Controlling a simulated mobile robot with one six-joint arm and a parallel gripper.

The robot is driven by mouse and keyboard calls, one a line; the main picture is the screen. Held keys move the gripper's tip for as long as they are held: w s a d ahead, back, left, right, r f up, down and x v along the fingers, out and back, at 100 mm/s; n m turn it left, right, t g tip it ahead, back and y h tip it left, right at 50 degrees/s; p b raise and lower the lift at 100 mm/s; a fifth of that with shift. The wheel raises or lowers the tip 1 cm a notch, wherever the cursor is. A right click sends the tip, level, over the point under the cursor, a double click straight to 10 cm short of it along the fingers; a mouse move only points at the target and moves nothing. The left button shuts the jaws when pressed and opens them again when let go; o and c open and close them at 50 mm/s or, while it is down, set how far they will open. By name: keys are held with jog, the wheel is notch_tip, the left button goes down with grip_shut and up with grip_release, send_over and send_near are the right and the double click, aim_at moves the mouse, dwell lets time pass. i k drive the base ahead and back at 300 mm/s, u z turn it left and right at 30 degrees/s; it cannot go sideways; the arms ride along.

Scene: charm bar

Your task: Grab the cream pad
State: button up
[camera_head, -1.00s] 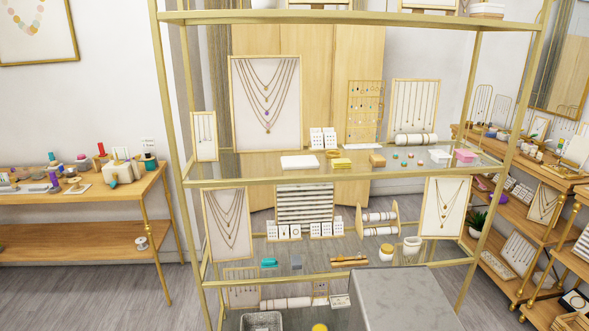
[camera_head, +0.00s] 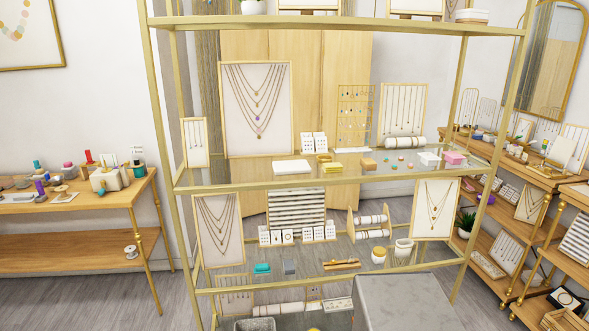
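A pale, off-white flat pad (camera_head: 292,167), which looks like the cream pad, lies on the glass middle shelf (camera_head: 240,176) of a gold-framed rack. It is near the shelf's front edge, left of centre. A large framed necklace board (camera_head: 257,110) stands behind it, and a yellow block (camera_head: 331,168) lies to its right. Nothing visible rests on the pad. My gripper is not in view, so its state and its distance from the pad are hidden.
White earring stands (camera_head: 314,143) are behind the pad to its right. The rack's gold post (camera_head: 158,110) and upper shelf (camera_head: 340,22) frame the opening. A wooden table (camera_head: 75,205) stands left, wooden shelves (camera_head: 500,210) right. The space left of the pad on the shelf looks clear.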

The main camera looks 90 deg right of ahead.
aim_at(296, 167)
jog(key=z, duration=0.05)
jog(key=k, duration=2.5)
jog(key=z, duration=0.55)
jog(key=i, duration=0.95)
jog(key=u, duration=0.1)
